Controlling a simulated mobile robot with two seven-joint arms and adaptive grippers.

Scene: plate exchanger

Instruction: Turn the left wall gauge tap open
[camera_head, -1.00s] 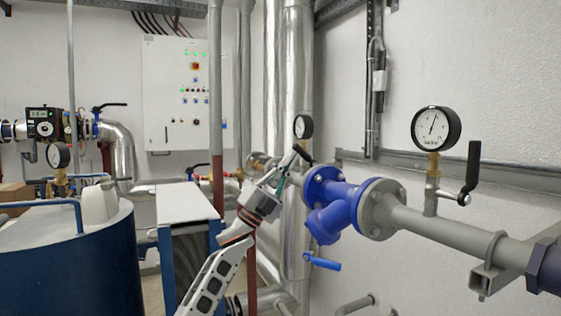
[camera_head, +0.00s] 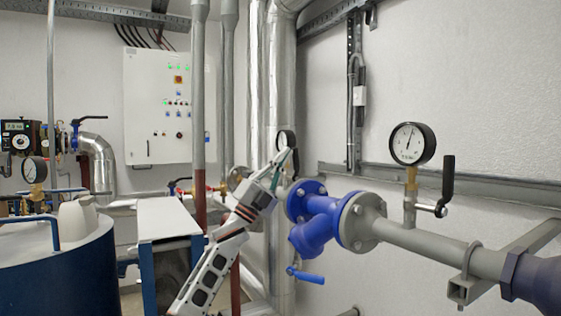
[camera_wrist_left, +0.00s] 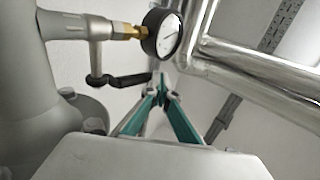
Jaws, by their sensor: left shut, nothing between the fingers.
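The left wall gauge (camera_head: 286,139) is a round black-rimmed dial with a white face, partly behind my left gripper in the head view. The gauge also shows in the left wrist view (camera_wrist_left: 162,33), on a brass fitting. Its tap has a black lever (camera_wrist_left: 128,80), which shows as a dark, near-vertical piece in the head view (camera_head: 296,163). My left gripper (camera_head: 288,154) is shut and empty. Its teal fingertips (camera_wrist_left: 162,80) are close to the lever's free end; I cannot tell if they touch. My right gripper is not in view.
A blue valve body (camera_head: 318,222) with flanges and a grey pipe (camera_head: 430,243) are right of my gripper. Another gauge (camera_head: 412,143) with a black lever stands further right. Shiny vertical pipes (camera_head: 280,80) rise behind. A white-topped cabinet (camera_head: 168,216) is left of my arm.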

